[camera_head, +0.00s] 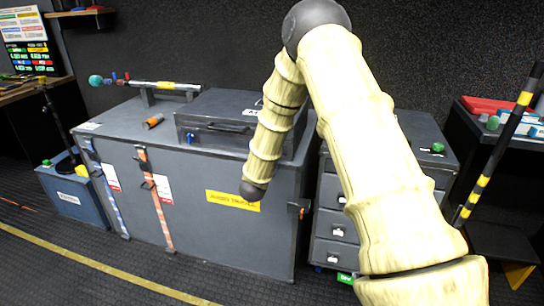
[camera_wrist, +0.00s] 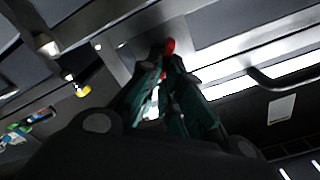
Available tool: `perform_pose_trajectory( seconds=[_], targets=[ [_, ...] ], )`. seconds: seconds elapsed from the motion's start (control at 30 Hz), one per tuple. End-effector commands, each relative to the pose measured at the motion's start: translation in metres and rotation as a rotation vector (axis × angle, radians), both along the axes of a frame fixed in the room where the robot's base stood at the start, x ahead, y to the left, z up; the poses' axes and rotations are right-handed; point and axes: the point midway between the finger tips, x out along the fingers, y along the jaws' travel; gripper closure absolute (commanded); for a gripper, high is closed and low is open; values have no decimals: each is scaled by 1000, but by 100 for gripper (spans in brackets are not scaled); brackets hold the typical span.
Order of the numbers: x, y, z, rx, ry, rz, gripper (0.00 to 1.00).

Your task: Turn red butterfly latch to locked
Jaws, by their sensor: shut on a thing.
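In the wrist view, a small red piece (camera_wrist: 169,47), which looks like the red butterfly latch, shows at the fingertips of my gripper (camera_wrist: 168,62). The dark green fingers are closed together on it, and more red shows between them. The fingers hide most of the latch, so I cannot tell its turn angle. The latch sits against a grey metal surface (camera_wrist: 125,52). In the head view my pale ribbed arm comes down in front of the large grey case (camera_head: 220,235); I cannot make out the gripper or the latch there.
A smaller grey case (camera_head: 225,125) lies on the large case, with an orange item (camera_head: 153,120) beside it. A grey drawer unit (camera_head: 335,230) stands to the right. A black-and-yellow pole (camera_head: 490,155) leans at far right. Floor is clear in front.

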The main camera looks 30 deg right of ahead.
Motion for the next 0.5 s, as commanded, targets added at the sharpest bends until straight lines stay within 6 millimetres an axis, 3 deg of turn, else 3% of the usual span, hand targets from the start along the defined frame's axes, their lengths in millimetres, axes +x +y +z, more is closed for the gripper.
perform_pose_trajectory(
  seconds=[0.5],
  targets=[
    [-5,-4,-13,318,-369,-1,100]
  ],
)
